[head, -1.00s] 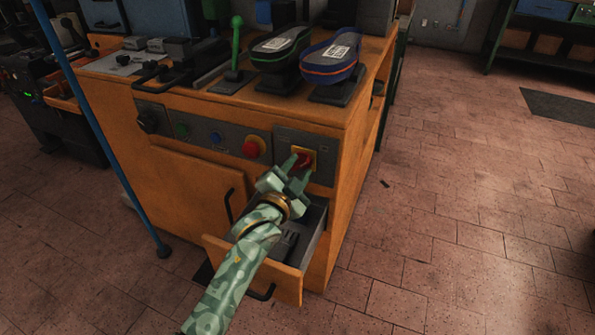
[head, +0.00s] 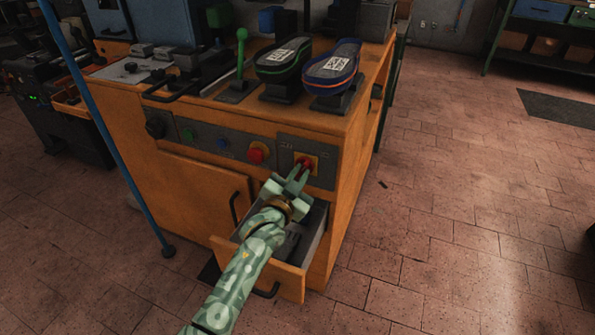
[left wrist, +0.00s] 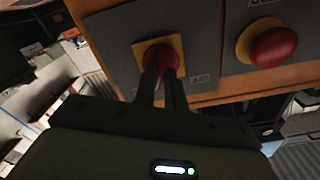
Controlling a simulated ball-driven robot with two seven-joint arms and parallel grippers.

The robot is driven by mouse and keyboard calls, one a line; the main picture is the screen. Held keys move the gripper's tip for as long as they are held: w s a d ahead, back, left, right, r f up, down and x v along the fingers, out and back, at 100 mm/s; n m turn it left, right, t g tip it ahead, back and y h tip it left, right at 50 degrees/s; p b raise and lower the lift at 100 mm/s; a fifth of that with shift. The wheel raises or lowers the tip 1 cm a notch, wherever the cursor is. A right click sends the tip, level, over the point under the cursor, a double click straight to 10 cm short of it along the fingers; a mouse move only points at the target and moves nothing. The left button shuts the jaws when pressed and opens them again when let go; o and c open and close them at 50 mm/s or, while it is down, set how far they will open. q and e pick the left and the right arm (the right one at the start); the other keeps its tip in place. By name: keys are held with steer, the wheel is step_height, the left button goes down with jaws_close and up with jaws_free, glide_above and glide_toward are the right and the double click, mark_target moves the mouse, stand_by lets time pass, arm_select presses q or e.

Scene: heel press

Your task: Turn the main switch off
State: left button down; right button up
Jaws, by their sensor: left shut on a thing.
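The main switch (head: 306,161) is a red knob on a yellow plate, at the right end of the grey panel on the orange press cabinet. My left gripper (head: 297,174) reaches it from the front, with its fingers shut on the red knob. In the left wrist view the knob (left wrist: 160,56) sits between the tips of the two fingers (left wrist: 163,82), which cover its lower part. Small labels beside the plate are too small to read surely. My right gripper is not in view.
A red mushroom button (head: 257,152) on a yellow ring sits left of the switch and shows in the left wrist view (left wrist: 273,47). An open drawer (head: 262,262) juts out below my left gripper. A blue pole (head: 105,130) stands at left.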

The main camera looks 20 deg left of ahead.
arm_select(q)
steer(key=n+p, duration=0.3)
steer(key=n, duration=0.2)
steer(key=shift+a+r+n+p, duration=0.1)
steer(key=shift+r+n+p, duration=0.05)
steer(key=shift+n+p, duration=0.2)
steer(key=n, duration=0.2)
steer(key=n+p, duration=0.1)
steer(key=n, duration=0.2)
steer(key=n+p, duration=0.1)
steer(key=n, duration=0.2)
steer(key=shift+a+f+n, duration=0.1)
steer(key=shift+f+n, duration=0.15)
steer(key=shift+f, duration=0.05)
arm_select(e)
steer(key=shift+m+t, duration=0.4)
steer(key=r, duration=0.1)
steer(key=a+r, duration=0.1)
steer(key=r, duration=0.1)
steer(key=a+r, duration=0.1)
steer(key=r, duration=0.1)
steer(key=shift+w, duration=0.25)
arm_select(q)
steer(key=c, duration=1.5)
jaws_free()
steer(key=shift+o, duration=0.2)
